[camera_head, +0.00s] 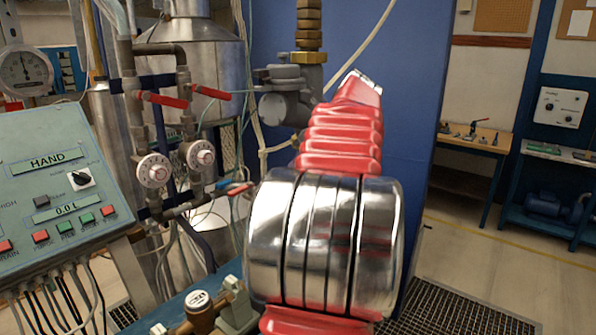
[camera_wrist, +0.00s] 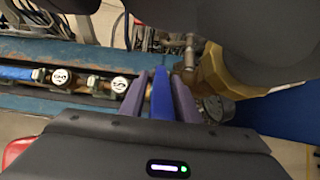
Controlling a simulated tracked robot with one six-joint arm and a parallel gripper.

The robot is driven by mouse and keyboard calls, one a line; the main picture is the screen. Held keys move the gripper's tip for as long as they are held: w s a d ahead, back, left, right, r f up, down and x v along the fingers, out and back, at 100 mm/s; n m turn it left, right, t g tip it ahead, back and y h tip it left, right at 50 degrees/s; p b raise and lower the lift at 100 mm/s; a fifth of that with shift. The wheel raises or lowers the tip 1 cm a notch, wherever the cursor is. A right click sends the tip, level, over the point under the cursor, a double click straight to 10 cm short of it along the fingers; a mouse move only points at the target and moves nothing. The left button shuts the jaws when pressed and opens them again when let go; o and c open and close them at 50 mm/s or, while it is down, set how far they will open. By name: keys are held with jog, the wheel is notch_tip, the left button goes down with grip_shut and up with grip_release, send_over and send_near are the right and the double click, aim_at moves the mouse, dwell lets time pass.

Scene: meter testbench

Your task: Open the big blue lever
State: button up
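In the wrist view, a blue lever (camera_wrist: 161,92), which I take to be the big blue lever, lies lengthwise between the two dark purple fingers of my gripper (camera_wrist: 160,80). It fills nearly all of the narrow gap, with one finger close along each side, and the gripper looks shut on it. The lever's far end and pivot are not clear. In the head view my red and chrome arm covers the middle, and both my gripper and this lever are hidden behind it.
A control panel (camera_head: 62,185) stands at left. Pipes with two red-handled valves (camera_head: 163,99), round meters (camera_head: 153,171) and a smaller blue-and-red handle (camera_head: 238,188) are close to my arm. Open floor (camera_head: 480,260) lies at right.

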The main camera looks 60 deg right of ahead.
jog(key=shift+o, duration=0.6)
jog(key=shift+s+r, duration=0.15)
jog(key=v, duration=1.3)
jog(key=shift+r, duration=0.15)
jog(key=shift+s, duration=0.15)
jog(key=shift+c, duration=0.5)
